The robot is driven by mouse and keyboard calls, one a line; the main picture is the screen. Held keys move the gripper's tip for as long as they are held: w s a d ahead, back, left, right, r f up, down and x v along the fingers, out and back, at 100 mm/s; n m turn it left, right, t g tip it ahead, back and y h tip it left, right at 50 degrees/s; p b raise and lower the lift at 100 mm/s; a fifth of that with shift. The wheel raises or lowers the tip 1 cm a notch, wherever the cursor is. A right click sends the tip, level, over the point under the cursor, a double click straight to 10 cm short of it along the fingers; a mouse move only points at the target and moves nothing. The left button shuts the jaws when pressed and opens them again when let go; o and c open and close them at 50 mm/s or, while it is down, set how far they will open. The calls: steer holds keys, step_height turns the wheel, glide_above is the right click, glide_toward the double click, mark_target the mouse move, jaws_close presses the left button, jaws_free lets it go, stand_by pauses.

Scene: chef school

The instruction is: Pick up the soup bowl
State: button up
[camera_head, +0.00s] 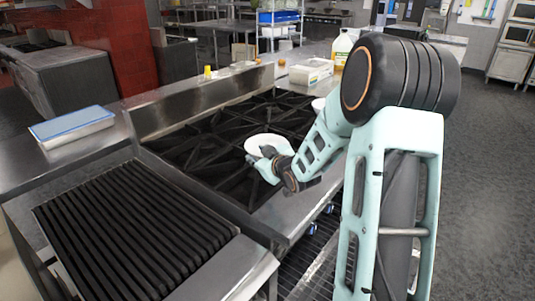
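A white bowl (266,142), which looks like the soup bowl, is over the black grates of the stove (205,148). My gripper (263,160) is at the near side of the bowl and overlaps its near rim in this view. The fingers are small and partly hidden, so I cannot tell whether they are open, shut or touching the bowl. I also cannot tell whether the bowl rests on the grate. A second white item (318,104) shows behind my arm, mostly hidden.
A ribbed grill (135,230) fills the near left. A blue-topped box (72,126) lies on the steel ledge. A white box (310,71), a jug (342,48) and a yellow item (207,71) stand behind the stove. Open floor (490,180) lies at right.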

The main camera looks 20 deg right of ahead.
mark_target(251, 144)
steer(key=shift+f+x, duration=0.15)
steer(key=shift+x, duration=1.3)
steer(key=shift+f+x, duration=0.15)
steer(key=shift+x, duration=1.3)
steer(key=shift+s, duration=0.15)
steer(key=shift+c, duration=0.4)
jaws_close()
steer(key=shift+r, duration=0.1)
